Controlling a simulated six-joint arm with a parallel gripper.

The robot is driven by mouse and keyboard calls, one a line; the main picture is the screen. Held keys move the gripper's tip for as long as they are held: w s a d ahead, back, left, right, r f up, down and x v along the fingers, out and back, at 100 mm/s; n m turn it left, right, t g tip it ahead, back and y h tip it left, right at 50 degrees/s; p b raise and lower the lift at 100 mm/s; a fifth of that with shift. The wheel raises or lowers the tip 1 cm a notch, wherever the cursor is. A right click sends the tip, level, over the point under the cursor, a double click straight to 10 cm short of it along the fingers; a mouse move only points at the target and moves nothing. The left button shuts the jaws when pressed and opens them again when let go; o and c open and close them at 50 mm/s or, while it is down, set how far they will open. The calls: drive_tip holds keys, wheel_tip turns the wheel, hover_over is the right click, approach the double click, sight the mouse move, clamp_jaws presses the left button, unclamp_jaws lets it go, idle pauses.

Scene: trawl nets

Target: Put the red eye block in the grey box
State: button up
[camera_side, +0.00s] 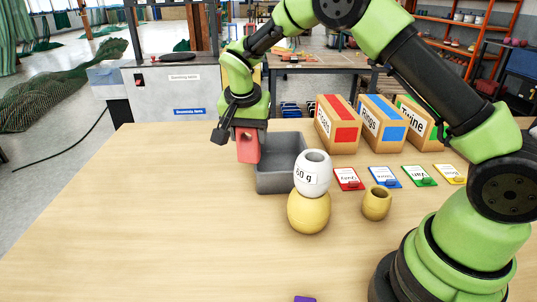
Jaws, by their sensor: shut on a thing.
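The red eye block (248,150) is a small red block with a dark round hole near its top. My gripper (246,128) is shut on it from above and holds it upright. The grey box (282,184) is an open grey tray on the table, just right of and behind the block in the picture. The block overlaps the box's left edge in this view; I cannot tell whether it is over the box or in front of it. Part of the box's right side is hidden by a white weight.
The white weight marked 60 g (312,172) sits on a yellow round float (308,212). A small olive pot (376,203) stands to the right. Coloured cards (385,177) and labelled cartons (338,125) lie behind. The table's left and front (170,220) are mostly clear.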

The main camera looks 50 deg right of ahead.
drive_tip(key=d+m, duration=0.2)
drive_tip(key=d, duration=0.8)
drive_tip(key=f, duration=0.6)
drive_tip(key=s+f, duration=0.1)
drive_tip(key=f, duration=0.2)
drive_tip(key=shift+d+f, duration=0.35)
drive_tip(key=shift+f, duration=0.05)
drive_tip(key=o, duration=1)
drive_tip(key=shift+f, duration=0.1)
